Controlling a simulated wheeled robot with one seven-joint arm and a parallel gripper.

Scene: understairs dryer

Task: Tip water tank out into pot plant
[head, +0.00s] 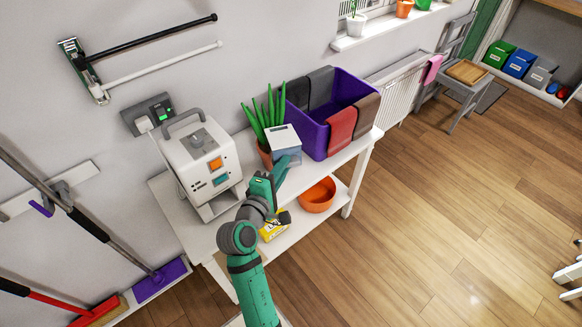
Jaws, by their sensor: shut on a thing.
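The water tank (284,139) is a small box with a white top and bluish see-through sides. My gripper (279,170) is shut on the water tank from its near side and holds it in front of the pot plant. The pot plant (268,106) has upright green leaves. Its terracotta pot (264,156) shows only at the left edge of the tank; the rest is hidden. I cannot tell whether the tank touches the pot or any water is flowing. The white dryer machine (195,154) stands left of the plant, with a dark opening low in its front.
A purple bin (317,146) with cloths over its rim stands right of the tank on the white table (347,157). The lower shelf holds an orange bowl (317,196) and a yellow box (273,229). Brooms lean at the left. The wooden floor right of the table is clear.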

